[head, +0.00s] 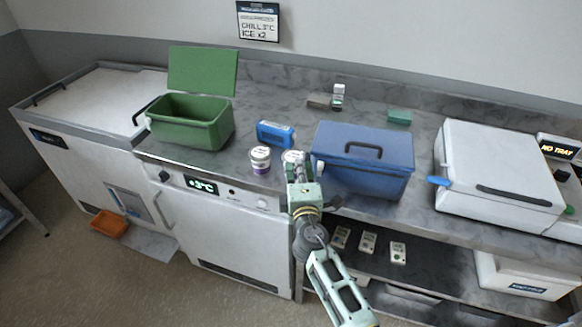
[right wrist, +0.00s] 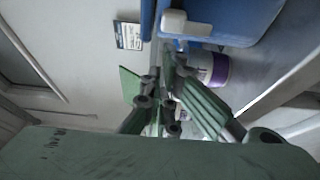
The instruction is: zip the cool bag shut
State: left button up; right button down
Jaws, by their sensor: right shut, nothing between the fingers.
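The blue cool bag (head: 362,180) stands on the counter with its lid down and a dark handle on top. A small white tab (head: 320,167) sits at its left front corner. It also shows as a white block (right wrist: 187,22) against the blue side in the right wrist view. I cannot tell how far the zip is closed. My right gripper (head: 297,168) is shut and empty, just left of the bag. In the right wrist view its fingers (right wrist: 166,72) point toward the area beside the tab, apparently apart from it. My left gripper is not in view.
Two white-lidded pots stand close by: one left of my gripper (head: 260,160), another (head: 290,156) partly hidden behind it. A blue pack (head: 276,134) lies behind them. A green box (head: 190,133) stands open at left. A white case (head: 495,165) is at right.

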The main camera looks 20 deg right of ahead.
jog(key=shift+s+d, duration=0.35)
jog(key=shift+d, duration=0.15)
send_near(382, 172)
jog(key=w, duration=0.3)
jog(key=w+d, duration=0.1)
jog(key=w, duration=0.1)
jog(key=shift+w+r, duration=0.1)
jog(key=shift+w, duration=0.05)
